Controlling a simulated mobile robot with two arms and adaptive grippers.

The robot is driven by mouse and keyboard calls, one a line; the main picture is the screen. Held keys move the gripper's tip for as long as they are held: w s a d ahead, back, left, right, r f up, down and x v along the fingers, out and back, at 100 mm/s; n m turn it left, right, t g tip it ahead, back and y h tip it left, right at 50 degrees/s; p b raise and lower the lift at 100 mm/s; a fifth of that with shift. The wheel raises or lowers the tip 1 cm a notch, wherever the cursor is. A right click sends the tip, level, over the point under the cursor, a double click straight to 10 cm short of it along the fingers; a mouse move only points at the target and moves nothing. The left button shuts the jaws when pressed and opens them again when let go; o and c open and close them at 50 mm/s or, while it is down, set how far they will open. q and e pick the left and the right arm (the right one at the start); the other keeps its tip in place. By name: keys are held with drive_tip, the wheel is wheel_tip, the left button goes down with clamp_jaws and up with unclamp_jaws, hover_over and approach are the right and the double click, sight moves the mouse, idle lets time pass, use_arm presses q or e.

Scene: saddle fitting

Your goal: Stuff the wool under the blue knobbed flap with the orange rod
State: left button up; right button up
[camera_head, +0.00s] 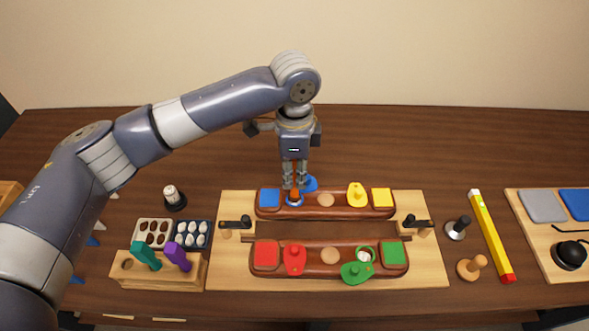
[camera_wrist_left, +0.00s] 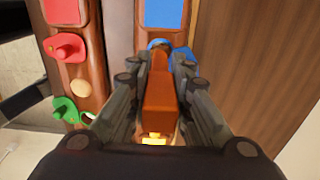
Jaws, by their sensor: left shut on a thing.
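My left gripper (camera_head: 295,180) is shut on the orange rod (camera_wrist_left: 158,95) and holds it upright over the upper padded bar. The rod's lower end is at the blue-ringed opening (camera_head: 294,202), touching or just above it. The blue knobbed flap (camera_head: 310,184) is swung aside behind the opening, right of the rod; part of it shows in the left wrist view (camera_wrist_left: 184,57). Any wool in that opening is hidden by the rod. White wool-like tufts lie in a dark tray (camera_head: 209,247), and something white sits in the green-ringed opening (camera_head: 366,249). My right gripper is not in view.
The two brown bars lie on a wooden board (camera_head: 430,270) with black-handled clamps (camera_head: 235,224) at its sides. Red (camera_head: 294,260), yellow (camera_head: 357,195) and green (camera_head: 357,272) flaps sit on them. A holder (camera_head: 190,278) carries teal and purple tools. The table behind is clear.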

sight(294, 183)
use_arm(q)
drive_tip(key=shift+f, duration=1.35)
idle(0.9)
drive_tip(key=shift+s+f+p, duration=0.15)
drive_tip(key=shift+f+p, duration=0.05)
drive_tip(key=shift+p, duration=0.3)
idle(0.5)
wheel_tip(294, 183, up, 2)
drive_tip(key=shift+r+p, duration=0.1)
drive_tip(key=shift+p, duration=1.05)
wheel_tip(294, 183, up, 6)
drive_tip(key=p, duration=0.6)
drive_tip(key=shift+r+p, duration=0.1)
drive_tip(key=shift+p, duration=0.2)
